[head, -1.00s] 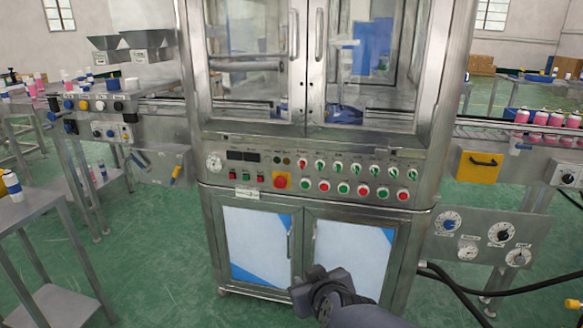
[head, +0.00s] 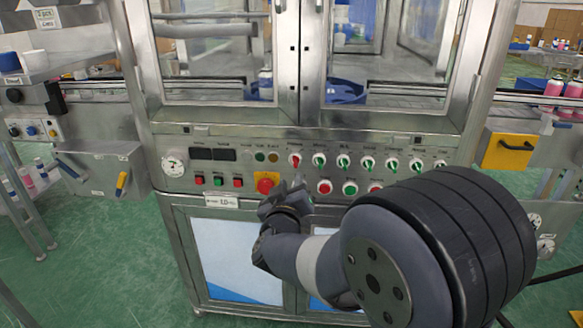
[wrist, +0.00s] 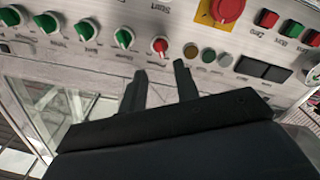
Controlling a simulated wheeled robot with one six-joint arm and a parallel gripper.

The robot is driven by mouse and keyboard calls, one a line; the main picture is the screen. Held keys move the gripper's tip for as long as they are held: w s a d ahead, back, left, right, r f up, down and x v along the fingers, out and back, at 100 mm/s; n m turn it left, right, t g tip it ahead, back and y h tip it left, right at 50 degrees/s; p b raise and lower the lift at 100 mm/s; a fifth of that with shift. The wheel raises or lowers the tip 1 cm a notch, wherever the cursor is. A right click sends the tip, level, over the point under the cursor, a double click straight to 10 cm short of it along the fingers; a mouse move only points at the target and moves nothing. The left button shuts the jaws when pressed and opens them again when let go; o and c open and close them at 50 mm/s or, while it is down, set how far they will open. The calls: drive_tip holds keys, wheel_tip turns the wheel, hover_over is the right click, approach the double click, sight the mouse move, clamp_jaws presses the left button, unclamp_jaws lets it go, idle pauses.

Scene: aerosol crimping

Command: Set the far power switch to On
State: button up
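The red selector knob (head: 295,160) is leftmost in the upper knob row on the machine's front panel; its small label looks like "Power". It also shows in the wrist view (wrist: 160,45), where the panel appears upside down. Its white pointer looks roughly upright in the head view, but its exact setting is too small to read. My gripper (head: 288,190) is in front of the panel, just below this knob in the head view. In the wrist view my gripper (wrist: 160,70) has its two black fingers apart, empty, with their tips close to the red knob and not visibly touching it.
Several green selector knobs (head: 319,160) continue the row to the right. A red emergency stop (head: 266,183) on a yellow plate is lower left of the red knob. Small indicator lights (head: 260,156) sit beside it. Push buttons (head: 325,186) line the row below, partly hidden by my arm.

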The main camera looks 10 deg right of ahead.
sight(294, 164)
drive_tip(key=b+x, duration=0.1)
drive_tip(key=x, duration=0.7)
clamp_jaws()
